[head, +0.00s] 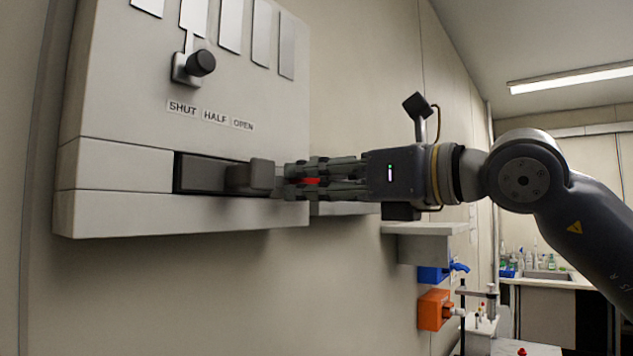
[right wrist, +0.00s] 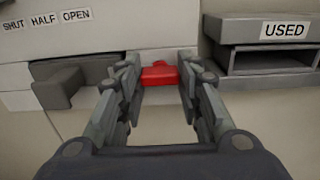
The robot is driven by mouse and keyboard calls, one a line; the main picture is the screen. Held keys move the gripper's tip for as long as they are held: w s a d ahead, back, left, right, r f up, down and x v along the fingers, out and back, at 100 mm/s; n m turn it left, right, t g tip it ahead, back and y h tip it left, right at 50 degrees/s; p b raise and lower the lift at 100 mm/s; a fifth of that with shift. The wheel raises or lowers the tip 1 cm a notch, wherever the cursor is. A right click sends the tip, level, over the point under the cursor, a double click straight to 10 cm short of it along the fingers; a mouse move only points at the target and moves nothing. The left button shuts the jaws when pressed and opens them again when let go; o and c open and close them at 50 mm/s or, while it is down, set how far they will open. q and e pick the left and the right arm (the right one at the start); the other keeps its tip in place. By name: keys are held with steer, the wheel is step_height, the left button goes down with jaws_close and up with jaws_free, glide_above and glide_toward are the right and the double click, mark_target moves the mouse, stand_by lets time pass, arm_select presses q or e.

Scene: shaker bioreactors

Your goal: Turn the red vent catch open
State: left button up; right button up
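The red catch (right wrist: 160,76) sits at the lower right of the pale wall unit (head: 110,215). In the right wrist view it lies between the two fingers of my right gripper (right wrist: 160,68), with small gaps on both sides. In the head view only a bit of red (head: 312,181) shows between the fingers of my right gripper (head: 288,180), which hide most of it. The right gripper is open and reaches in from the right. A dark knob (head: 201,63) on a slotted vent plate stands above the labels SHUT, HALF and OPEN, nearest SHUT. My left gripper is not in view.
A grey block (head: 258,177) juts from a dark recess just left of the fingers; it also shows in the right wrist view (right wrist: 60,87). A grey box labelled USED (right wrist: 270,45) is to the right. Blue (head: 433,274) and orange (head: 434,310) fittings hang lower on the wall.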

steer(key=shift+n, duration=0.4)
steer(key=n+b, duration=0.1)
steer(key=n, duration=0.1)
steer(key=shift+n, duration=0.4)
steer(key=n, duration=1.4)
steer(key=shift+p, duration=0.35)
steer(key=shift+n, duration=0.3)
steer(key=o, duration=1.1)
steer(key=shift+c, duration=0.2)
steer(key=v, duration=1.2)
